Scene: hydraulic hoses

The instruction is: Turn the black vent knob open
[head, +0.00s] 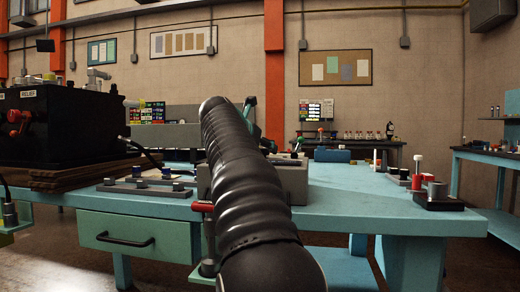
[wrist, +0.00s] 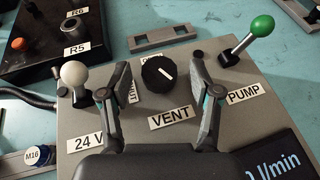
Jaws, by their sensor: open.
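The black vent knob (wrist: 158,75) sits on a grey control box (wrist: 192,143), above the VENT label (wrist: 171,117). Its white pointer line slants toward the upper left and lower right. My gripper (wrist: 159,64) is open, with one finger on each side of the knob and a gap on both sides. A small label left of the knob is partly covered by the left finger. In the head view my dark arm hides the knob and most of the grey box (head: 291,182).
A white-balled lever (wrist: 74,74) stands close left of my left finger. A green-tipped PUMP lever (wrist: 261,26) stands to the right. A black box with R5 and R6 labels (wrist: 40,45) is at upper left. A display (wrist: 265,158) is at lower right.

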